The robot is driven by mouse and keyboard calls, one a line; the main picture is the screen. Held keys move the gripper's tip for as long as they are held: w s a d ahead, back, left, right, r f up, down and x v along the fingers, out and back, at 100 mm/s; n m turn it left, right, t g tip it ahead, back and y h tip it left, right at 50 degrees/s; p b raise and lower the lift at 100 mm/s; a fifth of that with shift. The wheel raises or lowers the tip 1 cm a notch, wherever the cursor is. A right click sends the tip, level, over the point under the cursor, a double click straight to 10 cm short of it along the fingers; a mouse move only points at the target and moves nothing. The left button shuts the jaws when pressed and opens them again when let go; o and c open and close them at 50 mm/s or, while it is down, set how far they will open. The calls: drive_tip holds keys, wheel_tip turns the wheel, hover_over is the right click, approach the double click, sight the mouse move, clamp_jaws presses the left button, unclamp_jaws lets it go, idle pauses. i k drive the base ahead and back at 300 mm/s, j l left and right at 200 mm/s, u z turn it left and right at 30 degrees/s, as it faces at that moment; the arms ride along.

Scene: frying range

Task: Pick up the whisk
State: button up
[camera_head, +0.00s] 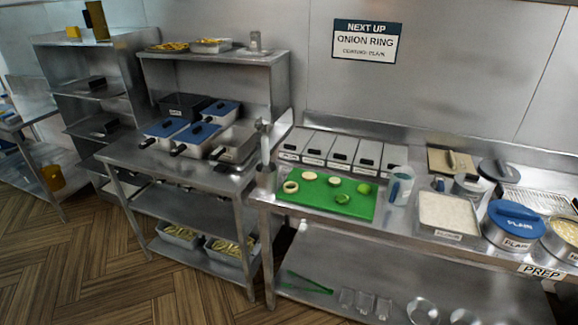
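I cannot clearly make out a whisk. A slim upright utensil (264,140) stands in a small metal holder (265,176) at the left end of the prep table, beside the green board. Its head is too small and blurred to tell whether it is the whisk. My gripper is not in view.
A green cutting board (326,196) with onion pieces lies on the prep table. Lidded bins (342,152) stand behind it. A jug (401,186), a white tray (448,214) and a blue-lidded tub (514,222) stand right. Wooden floor (150,285) is clear in front.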

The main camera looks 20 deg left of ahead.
sight(265, 140)
drive_tip(key=i+j+u, duration=0.3)
drive_tip(key=i+j, duration=0.4)
drive_tip(key=j, duration=0.3)
drive_tip(key=i+j+u, duration=0.3)
drive_tip(key=i+j, duration=0.5)
